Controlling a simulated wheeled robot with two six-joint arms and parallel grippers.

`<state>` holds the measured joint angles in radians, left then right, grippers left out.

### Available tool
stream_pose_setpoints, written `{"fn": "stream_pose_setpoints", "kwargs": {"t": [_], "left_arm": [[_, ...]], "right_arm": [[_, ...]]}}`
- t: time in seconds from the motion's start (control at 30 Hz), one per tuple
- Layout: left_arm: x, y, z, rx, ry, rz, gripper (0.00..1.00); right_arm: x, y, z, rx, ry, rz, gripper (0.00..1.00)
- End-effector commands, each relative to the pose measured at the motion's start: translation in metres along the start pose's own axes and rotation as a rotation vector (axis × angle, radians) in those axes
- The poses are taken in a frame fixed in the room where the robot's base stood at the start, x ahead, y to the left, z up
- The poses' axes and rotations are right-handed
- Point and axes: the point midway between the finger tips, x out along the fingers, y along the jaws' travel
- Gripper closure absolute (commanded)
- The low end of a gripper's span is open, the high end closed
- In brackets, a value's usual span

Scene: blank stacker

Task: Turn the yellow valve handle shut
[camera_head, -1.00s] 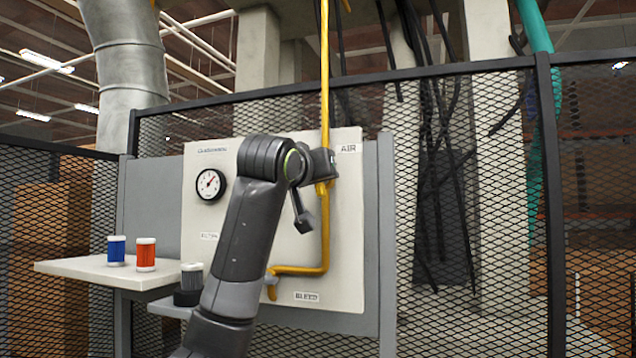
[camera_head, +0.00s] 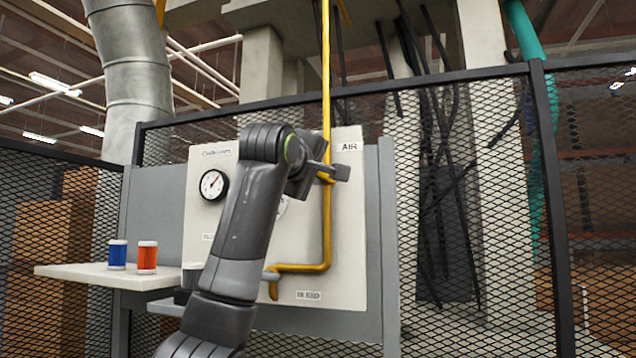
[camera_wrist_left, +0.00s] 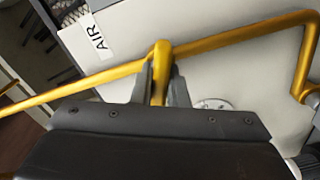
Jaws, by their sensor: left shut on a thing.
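The yellow valve handle (camera_wrist_left: 160,58) sits at the yellow pipe (camera_wrist_left: 240,38) in the left wrist view. My left gripper (camera_wrist_left: 160,88) is shut on it, with one grey finger on each side. In the head view the same gripper (camera_head: 331,172) is at the upright pipe (camera_head: 326,110), below the AIR label. The hand hides most of the handle there. My right gripper is not in view.
A pale panel (camera_head: 347,250) carries a round gauge (camera_head: 213,184) left of my arm. A blue canister (camera_head: 117,253) and an orange canister (camera_head: 146,257) stand on a shelf (camera_head: 75,271) at left. Mesh fencing (camera_head: 470,200) stands around and behind the panel.

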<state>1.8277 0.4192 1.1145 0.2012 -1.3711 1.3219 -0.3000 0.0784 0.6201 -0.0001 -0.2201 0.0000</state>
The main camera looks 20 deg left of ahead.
Motion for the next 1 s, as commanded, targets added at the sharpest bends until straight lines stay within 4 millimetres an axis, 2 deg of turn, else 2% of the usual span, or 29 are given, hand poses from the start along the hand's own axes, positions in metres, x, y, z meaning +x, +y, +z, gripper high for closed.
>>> {"fn": "stream_pose_setpoints", "kwargs": {"t": [0.1, 0.5, 1.0], "left_arm": [[0.000, -0.003, 0.001, -0.104, 0.001, 0.000, 1.00], [0.000, -0.004, 0.001, -0.357, 0.000, -0.001, 1.00], [0.000, -0.004, 0.001, -0.435, 0.000, -0.003, 1.00]], "right_arm": [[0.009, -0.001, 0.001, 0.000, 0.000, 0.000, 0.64], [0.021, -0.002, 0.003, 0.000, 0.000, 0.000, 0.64], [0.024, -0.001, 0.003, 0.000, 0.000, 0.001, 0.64]]}}
